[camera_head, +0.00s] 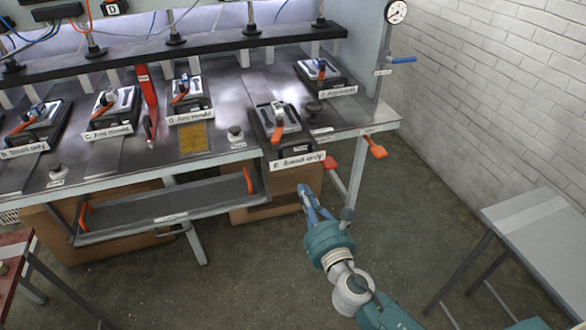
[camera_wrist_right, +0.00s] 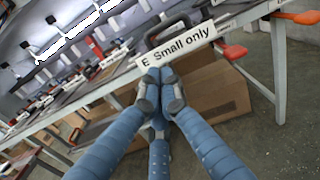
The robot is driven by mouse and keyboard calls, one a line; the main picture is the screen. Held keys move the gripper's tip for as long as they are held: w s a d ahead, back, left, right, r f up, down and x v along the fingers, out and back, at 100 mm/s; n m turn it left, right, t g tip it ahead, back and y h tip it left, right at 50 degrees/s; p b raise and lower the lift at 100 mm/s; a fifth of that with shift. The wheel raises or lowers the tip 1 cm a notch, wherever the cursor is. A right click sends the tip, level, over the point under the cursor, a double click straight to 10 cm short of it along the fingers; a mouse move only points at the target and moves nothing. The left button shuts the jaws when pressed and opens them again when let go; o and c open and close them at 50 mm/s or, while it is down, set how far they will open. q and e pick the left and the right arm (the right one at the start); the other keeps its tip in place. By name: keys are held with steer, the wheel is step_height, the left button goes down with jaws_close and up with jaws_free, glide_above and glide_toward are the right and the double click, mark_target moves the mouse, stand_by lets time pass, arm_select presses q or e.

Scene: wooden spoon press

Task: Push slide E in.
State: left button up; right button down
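Slide E (camera_head: 279,128) is a black tray-like slide with a grey insert and an orange-handled clamp. It juts out over the bench's front edge, further forward than its neighbours. Its white label (camera_head: 298,160) reads "E Small only"; the label also shows in the right wrist view (camera_wrist_right: 180,45), with a black handle (camera_wrist_right: 165,28) behind it. My right gripper (camera_head: 308,192) is in front of and below the label in the head view. Its blue fingers (camera_wrist_right: 159,82) are drawn together with nothing visible between them. Contact with the slide cannot be told. My left gripper is out of view.
Slides B (camera_head: 35,125), C (camera_head: 112,108) and D (camera_head: 190,97) sit left on the metal bench; another slide (camera_head: 322,74) sits behind. An orange lever (camera_head: 375,147) is right of E. A shelf (camera_head: 165,208) hangs below. A grey table (camera_head: 540,235) stands right.

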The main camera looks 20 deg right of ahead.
mark_target(289, 161)
steer(key=w, duration=0.9)
steer(key=shift+w+a, duration=0.15)
steer(key=shift+w, duration=0.55)
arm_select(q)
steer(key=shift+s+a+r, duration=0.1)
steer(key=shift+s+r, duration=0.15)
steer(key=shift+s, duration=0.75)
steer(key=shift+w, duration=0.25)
